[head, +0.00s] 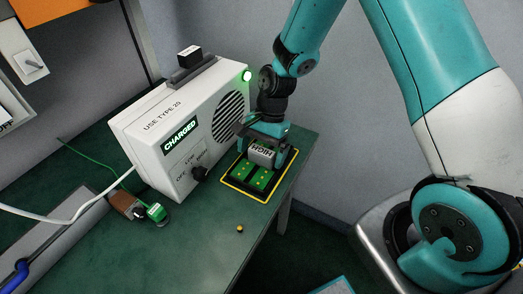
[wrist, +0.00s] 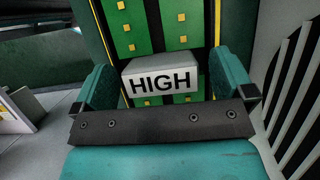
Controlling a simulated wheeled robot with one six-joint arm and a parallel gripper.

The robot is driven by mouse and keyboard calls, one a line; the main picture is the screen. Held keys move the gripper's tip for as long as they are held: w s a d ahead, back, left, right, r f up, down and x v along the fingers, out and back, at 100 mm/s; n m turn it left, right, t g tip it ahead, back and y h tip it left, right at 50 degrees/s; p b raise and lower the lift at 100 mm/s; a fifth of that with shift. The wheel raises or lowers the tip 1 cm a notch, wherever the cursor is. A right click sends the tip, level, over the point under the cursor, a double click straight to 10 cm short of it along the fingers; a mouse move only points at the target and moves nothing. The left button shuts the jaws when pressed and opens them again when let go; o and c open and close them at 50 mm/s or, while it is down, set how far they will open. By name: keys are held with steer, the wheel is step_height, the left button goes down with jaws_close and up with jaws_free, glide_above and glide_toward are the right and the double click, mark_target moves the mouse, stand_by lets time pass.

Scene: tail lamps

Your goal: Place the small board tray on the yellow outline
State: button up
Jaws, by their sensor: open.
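The small board tray (head: 256,193) is dark, with green boards (head: 262,181) bearing gold pads. It lies on the bench inside the yellow outline (head: 243,193), whose lines show along its near and left sides. A grey block marked HIGH (head: 261,156) stands over the tray's middle; it also shows in the wrist view (wrist: 160,80). My gripper (head: 266,148) is right over the tray, its open jaws on either side of the block. In the wrist view my gripper (wrist: 166,86) shows small gaps beside the block. The tray's far part is hidden by my gripper.
A white charger box (head: 175,135) marked CHARGED stands close to the left of my gripper, with a green lamp (head: 246,76) lit. A green clamp (head: 156,212) with cables and a small brass piece (head: 240,229) lie on the bench. The bench edge is close on the right.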

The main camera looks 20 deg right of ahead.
steer(key=v, duration=1.2)
steer(key=s+a+r+n+t, duration=0.1)
steer(key=s+a+r+n, duration=0.3)
steer(key=s+r+n, duration=0.3)
steer(key=s+a+r+n+t, duration=0.1)
steer(key=s+a+r+n, duration=0.3)
steer(key=s+n, duration=0.7)
steer(key=s+r, duration=0.2)
steer(key=s, duration=0.1)
steer(key=shift+s+a+r+t, duration=0.2)
steer(key=shift+a+r+t, duration=0.05)
steer(key=shift+r+t, duration=0.15)
